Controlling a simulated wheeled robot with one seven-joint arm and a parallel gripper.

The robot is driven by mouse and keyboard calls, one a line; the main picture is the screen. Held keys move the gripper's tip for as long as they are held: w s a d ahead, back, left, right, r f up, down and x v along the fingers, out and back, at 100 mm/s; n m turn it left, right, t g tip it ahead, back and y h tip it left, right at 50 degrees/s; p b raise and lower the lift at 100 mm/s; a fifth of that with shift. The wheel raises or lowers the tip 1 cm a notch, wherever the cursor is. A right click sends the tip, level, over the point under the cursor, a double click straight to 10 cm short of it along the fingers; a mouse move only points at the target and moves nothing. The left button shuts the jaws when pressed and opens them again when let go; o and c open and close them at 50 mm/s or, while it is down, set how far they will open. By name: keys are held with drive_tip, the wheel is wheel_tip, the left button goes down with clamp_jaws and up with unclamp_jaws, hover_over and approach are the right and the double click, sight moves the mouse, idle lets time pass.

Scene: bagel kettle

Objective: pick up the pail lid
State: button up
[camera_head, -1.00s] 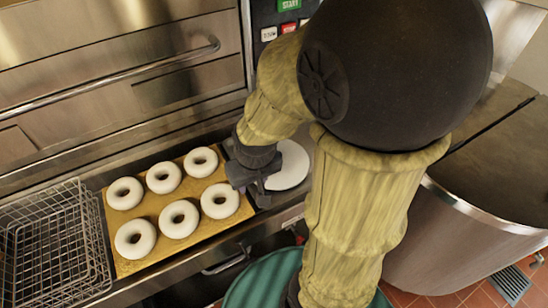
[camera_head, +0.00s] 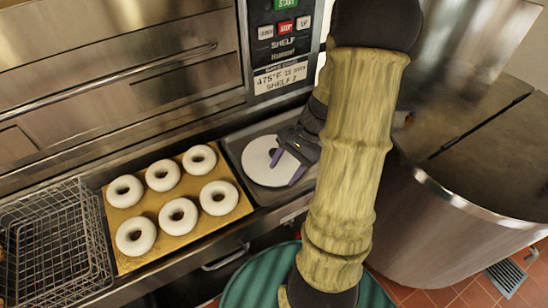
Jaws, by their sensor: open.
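A flat white disc, which looks like the pail lid (camera_head: 259,168), lies on a dark tray or counter surface to the right of the bagel board. My gripper (camera_head: 286,166) is over the lid's right part, with its two fingers spread and pointing left. One finger shows near the lid's middle and the other near its lower right edge. The gripper is open and holds nothing. Part of the lid's right side is hidden by the gripper. I cannot tell whether the fingers touch it.
A golden board (camera_head: 178,241) with several white bagels lies left of the lid, beside a wire basket (camera_head: 50,240). An oven front (camera_head: 120,75) and its control panel (camera_head: 282,60) rise behind. A large steel kettle (camera_head: 440,245) stands right. A green round bin (camera_head: 262,280) is below.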

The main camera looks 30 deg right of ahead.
drive_tip(key=w+d+m+t+y, duration=0.1)
drive_tip(key=d+m+t+y, duration=0.4)
drive_tip(key=d+m+t, duration=0.3)
drive_tip(key=d+m, duration=0.3)
drive_tip(key=d, duration=0.4)
drive_tip(key=shift+m+t+p, duration=0.3)
drive_tip(key=shift+m+p, duration=0.1)
drive_tip(key=shift+w+a+f, duration=0.1)
drive_tip(key=shift+f, duration=0.05)
drive_tip(key=p, duration=0.3)
approach(274, 151)
drive_tip(key=x, duration=0.5)
drive_tip(key=shift+s+f, duration=0.15)
drive_tip(key=shift+s, duration=0.05)
drive_tip(key=shift+a, duration=0.1)
drive_tip(key=shift+w+a+f, duration=0.1)
drive_tip(key=shift+w+a, duration=0.15)
drive_tip(key=shift+w, duration=0.05)
drive_tip(key=shift+p+x, duration=0.9)
drive_tip(key=shift+x, duration=1.3)
drive_tip(key=shift+d+f, duration=0.15)
